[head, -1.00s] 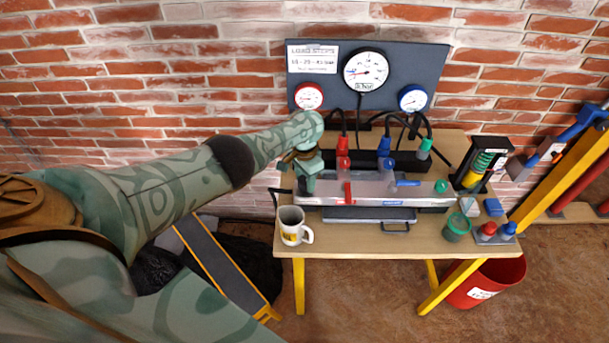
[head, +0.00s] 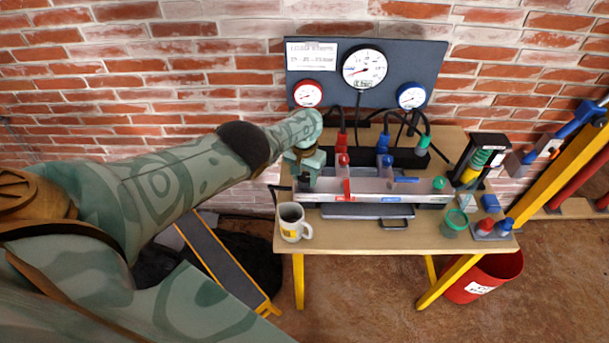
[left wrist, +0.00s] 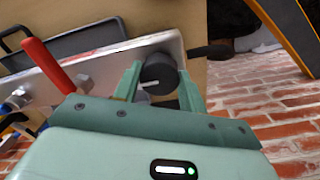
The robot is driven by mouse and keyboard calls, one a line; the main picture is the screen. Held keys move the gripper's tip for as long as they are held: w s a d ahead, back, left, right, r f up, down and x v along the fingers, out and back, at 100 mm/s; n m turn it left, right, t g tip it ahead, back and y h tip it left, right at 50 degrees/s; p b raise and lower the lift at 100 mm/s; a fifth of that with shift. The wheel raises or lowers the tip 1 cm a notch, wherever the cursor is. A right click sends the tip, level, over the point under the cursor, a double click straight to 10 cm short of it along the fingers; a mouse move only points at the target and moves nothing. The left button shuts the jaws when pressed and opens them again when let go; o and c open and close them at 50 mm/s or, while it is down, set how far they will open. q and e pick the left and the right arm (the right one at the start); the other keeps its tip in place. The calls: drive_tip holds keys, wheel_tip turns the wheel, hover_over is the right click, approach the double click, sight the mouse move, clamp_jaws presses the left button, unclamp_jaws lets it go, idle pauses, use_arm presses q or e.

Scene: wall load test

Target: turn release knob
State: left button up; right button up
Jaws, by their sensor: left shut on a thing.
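The release knob (left wrist: 158,74) is a dark round knob with a white pointer line, at the end of the silver manifold (left wrist: 115,62) in the left wrist view. My left gripper (left wrist: 160,85) is shut on it, with one green finger on each side. In the head view my left gripper (head: 306,178) stands at the left end of the manifold (head: 375,190) and hides the knob. My right gripper does not show in either view.
A mug (head: 290,222) stands just in front of my left gripper. A red lever (head: 347,188) and a blue lever (head: 406,180) sit on the manifold. Gauges (head: 364,67) hang on the panel behind.

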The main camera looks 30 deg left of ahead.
sight(304, 177)
use_arm(q)
drive_tip(key=shift+w, duration=0.1)
drive_tip(key=o, duration=1)
drive_tip(key=shift+r, duration=0.1)
wheel_tip(304, 177, up, 16)
drive_tip(key=p, duration=1.4)
drive_tip(key=shift+r, duration=0.1)
